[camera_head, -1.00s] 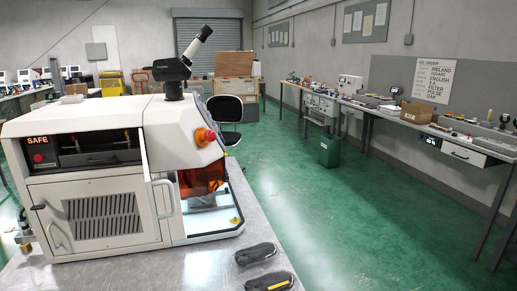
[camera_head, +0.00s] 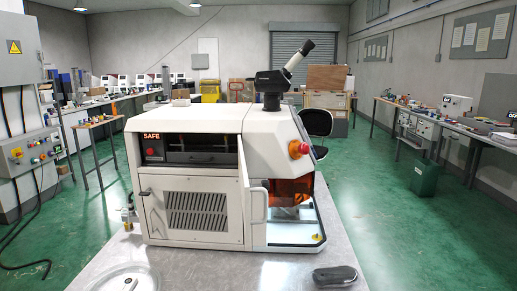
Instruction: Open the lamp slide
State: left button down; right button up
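A white bench machine (camera_head: 190,180) stands on a grey metal table in the head view. Its upper front has a dark recessed opening with a slide (camera_head: 200,158) that carries a horizontal handle. I cannot tell for certain whether this is the lamp slide, or how far it is drawn out. A lit red SAFE sign (camera_head: 151,136) is at the left of the opening. A white upright panel edge (camera_head: 243,180) with a handle stands at the right of the front. Neither of my grippers is in view.
A dark elongated object (camera_head: 335,275) lies on the table's front right. A round pale dish (camera_head: 130,280) is at the front left, and a small brass-coloured item (camera_head: 128,217) stands beside the machine. A red knob (camera_head: 299,149) sticks out at the machine's right.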

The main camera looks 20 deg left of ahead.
aim_at(190, 153)
jog(key=u, duration=1.3)
